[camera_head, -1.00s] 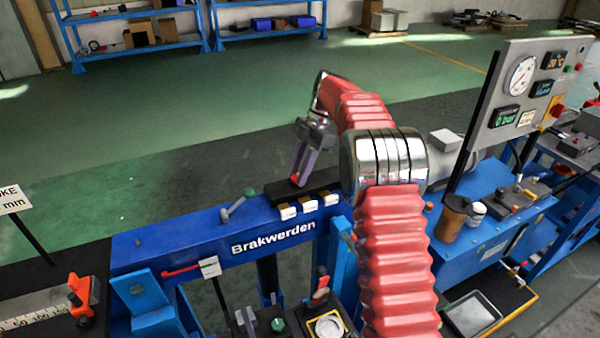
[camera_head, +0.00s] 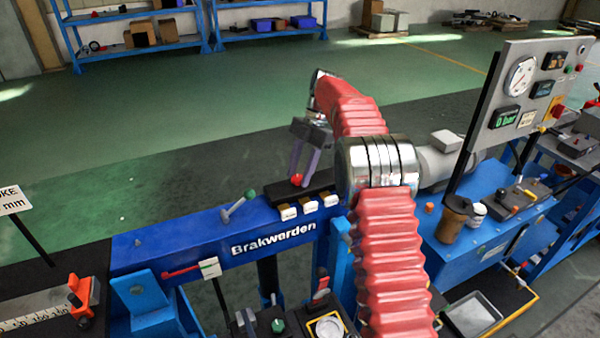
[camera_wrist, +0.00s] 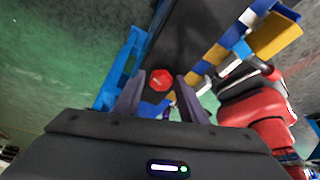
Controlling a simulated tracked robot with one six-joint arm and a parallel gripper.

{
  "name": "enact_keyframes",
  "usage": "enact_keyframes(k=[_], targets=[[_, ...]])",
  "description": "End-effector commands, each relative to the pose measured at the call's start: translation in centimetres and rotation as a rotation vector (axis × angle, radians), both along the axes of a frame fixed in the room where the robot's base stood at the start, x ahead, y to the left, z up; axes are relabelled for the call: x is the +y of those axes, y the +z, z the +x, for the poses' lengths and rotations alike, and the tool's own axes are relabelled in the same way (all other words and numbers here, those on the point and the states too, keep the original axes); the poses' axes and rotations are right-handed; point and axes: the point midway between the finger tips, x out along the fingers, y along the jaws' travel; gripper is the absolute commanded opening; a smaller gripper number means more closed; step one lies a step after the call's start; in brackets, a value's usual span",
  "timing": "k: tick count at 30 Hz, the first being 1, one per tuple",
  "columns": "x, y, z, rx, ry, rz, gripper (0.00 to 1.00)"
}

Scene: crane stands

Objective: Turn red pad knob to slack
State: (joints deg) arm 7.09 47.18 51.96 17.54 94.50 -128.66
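The red pad knob (camera_head: 297,180) stands on a black block (camera_head: 272,188) on top of the blue beam. In the wrist view the red knob (camera_wrist: 161,80) shows as a faceted red disc between and just beyond my fingertips. My gripper (camera_head: 301,174) hangs over the block, fingers pointing down at the knob. In the wrist view the fingers of my gripper (camera_wrist: 160,78) stand apart, one on each side of the knob, with gaps visible. The knob's mark or pointer is too small to read.
Several white-and-tan tags (camera_head: 309,206) hang on the beam's front edge beside the block. A gauge panel (camera_head: 525,90) rises at the right.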

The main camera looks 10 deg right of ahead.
Motion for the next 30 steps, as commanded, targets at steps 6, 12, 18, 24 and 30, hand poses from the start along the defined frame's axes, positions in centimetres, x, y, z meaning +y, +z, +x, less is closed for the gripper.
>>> enact_keyframes(k=[6, 12, 18, 24, 30], targets=[[0.1, -0.1, -0.1, 0.004, 0.002, 0.001, 0.46], [0.1, 0.0, -0.1, 0.005, 0.002, 0.002, 0.46], [-0.2, 1.0, 0.2, 0.004, 0.002, 0.002, 0.46], [-0.9, 2.7, 0.6, 0.004, 0.001, 0.002, 0.46], [-1.5, 4.4, 1.0, 0.004, 0.002, 0.001, 0.46]])
